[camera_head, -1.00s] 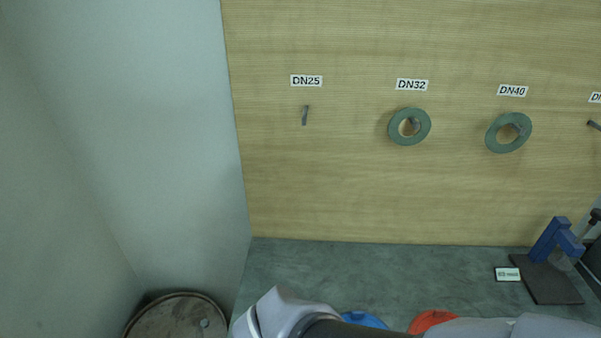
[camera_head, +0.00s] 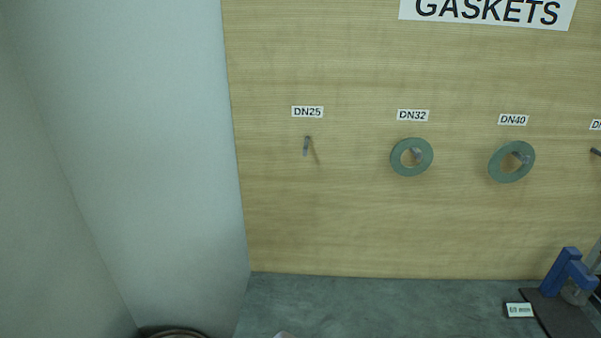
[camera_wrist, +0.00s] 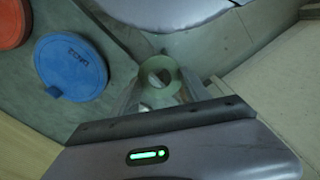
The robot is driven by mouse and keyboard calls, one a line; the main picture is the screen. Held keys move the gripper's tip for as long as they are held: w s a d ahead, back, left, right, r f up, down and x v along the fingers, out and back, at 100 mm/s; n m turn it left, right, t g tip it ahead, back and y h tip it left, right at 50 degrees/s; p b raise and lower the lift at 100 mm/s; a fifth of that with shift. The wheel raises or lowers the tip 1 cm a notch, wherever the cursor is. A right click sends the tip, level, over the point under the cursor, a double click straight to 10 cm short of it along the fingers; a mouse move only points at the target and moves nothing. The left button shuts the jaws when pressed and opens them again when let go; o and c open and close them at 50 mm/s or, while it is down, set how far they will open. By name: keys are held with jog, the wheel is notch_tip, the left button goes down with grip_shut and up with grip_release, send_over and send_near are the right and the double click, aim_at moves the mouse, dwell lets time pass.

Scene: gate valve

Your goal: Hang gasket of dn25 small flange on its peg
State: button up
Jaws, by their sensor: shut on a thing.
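In the wrist view my gripper (camera_wrist: 158,93) is shut on a small pale green ring, the gasket (camera_wrist: 177,74). The ring stands out past the fingertips and its hole shows clearly. In the head view the DN25 peg (camera_head: 307,146) sticks out of the wooden board under its DN25 label (camera_head: 307,112) and is bare. My gripper and the gasket do not show in the head view, so their distance from the peg cannot be told.
Green gaskets hang on the DN32 peg (camera_head: 426,158) and the DN40 peg (camera_head: 497,170). A grey wall (camera_head: 130,150) stands left of the board. A blue clamp-like tool (camera_head: 562,273) is at lower right. The wrist view shows a blue disc (camera_wrist: 70,66) and a red disc (camera_wrist: 12,22).

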aim_at(306, 154)
jog(key=w+d+r+n+t+h+p, duration=0.1)
jog(key=w+d+r+n+t+h, duration=0.4)
jog(key=w, duration=0.3)
jog(key=w+d+r+n+t+h+p, duration=0.25)
jog(key=w+r+n, duration=0.25)
jog(key=w+r, duration=0.25)
jog(key=w+a+r+n+t+y, duration=0.1)
jog(key=w+a+r+n+t, duration=0.3)
jog(key=r, duration=0.5)
jog(key=w+a+r+n+t+y, duration=0.1)
jog(key=w+a+r+t, duration=0.2)
jog(key=w+r+t, duration=0.45)
jog(key=shift+w+d+r+g, duration=0.1)
jog(key=shift+w+g, duration=0.25)
jog(key=shift+w, duration=0.4)
jog(key=shift+w+d+r+g, duration=0.15)
jog(key=shift+w+g, duration=0.15)
jog(key=shift+w, duration=0.4)
jog(key=shift+w+d+r+g, duration=0.1)
jog(key=shift+w+g, duration=0.25)
jog(key=shift+w, duration=0.4)
jog(key=shift+w+d+f+b, duration=0.1)
jog(key=shift+w+f+b, duration=0.2)
jog(key=shift+w, duration=0.85)
jog(key=shift+w+d+f+b, duration=0.1)
jog(key=shift+w+f, duration=0.25)
jog(key=shift+w, duration=0.75)
